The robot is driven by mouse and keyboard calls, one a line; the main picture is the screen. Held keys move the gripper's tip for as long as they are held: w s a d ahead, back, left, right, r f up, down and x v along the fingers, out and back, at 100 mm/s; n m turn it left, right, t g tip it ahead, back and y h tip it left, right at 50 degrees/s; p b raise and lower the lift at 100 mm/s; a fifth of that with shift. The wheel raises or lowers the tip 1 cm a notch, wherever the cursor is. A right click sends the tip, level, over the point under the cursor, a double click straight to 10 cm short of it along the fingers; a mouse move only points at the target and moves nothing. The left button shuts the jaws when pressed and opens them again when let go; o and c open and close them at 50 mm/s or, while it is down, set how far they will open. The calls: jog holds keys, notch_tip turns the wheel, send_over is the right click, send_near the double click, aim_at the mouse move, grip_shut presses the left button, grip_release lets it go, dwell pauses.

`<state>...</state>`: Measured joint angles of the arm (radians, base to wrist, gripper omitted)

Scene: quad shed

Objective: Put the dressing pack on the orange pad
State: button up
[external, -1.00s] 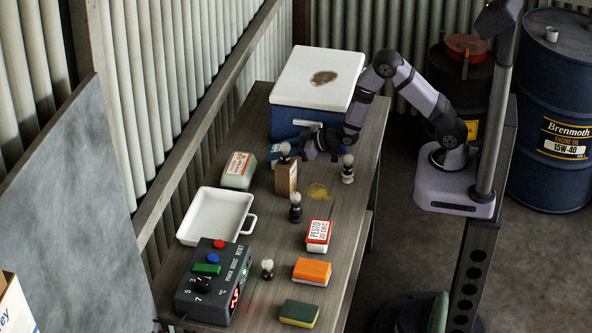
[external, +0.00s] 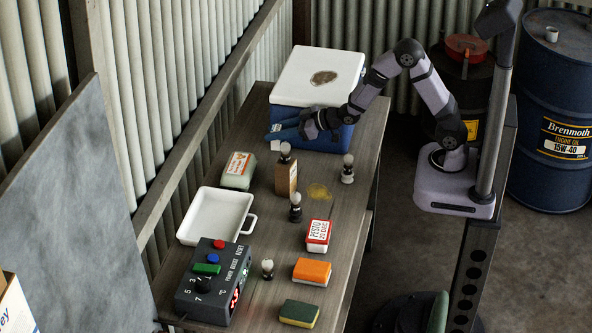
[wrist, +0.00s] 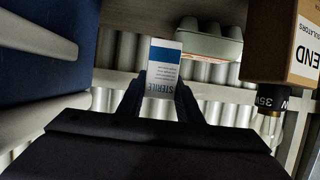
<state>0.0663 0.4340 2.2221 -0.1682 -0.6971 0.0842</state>
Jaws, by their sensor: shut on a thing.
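The dressing pack (wrist: 163,68) is a small white and blue box marked STERILE. It sits between the fingers of my gripper (wrist: 158,98) in the wrist view. In the external view my gripper (external: 285,133) holds it raised in front of the cool box, and only a small pale part of the pack (external: 275,146) shows below the fingers. The orange pad (external: 312,268) is a small block with an orange top and pale side. It lies at the near right of the bench, well away from my gripper.
A cool box (external: 285,125) with a white lid stands at the far end. A brown carton (external: 286,178), dark pale-topped pieces (external: 295,208), a grey-green carton (external: 238,170), a white tray (external: 215,215), a PESTO box (external: 319,234), a control box (external: 213,280) and a green sponge (external: 299,313) stand along the bench (external: 262,225).

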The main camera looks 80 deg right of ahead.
jog(key=shift+r, duration=1.05)
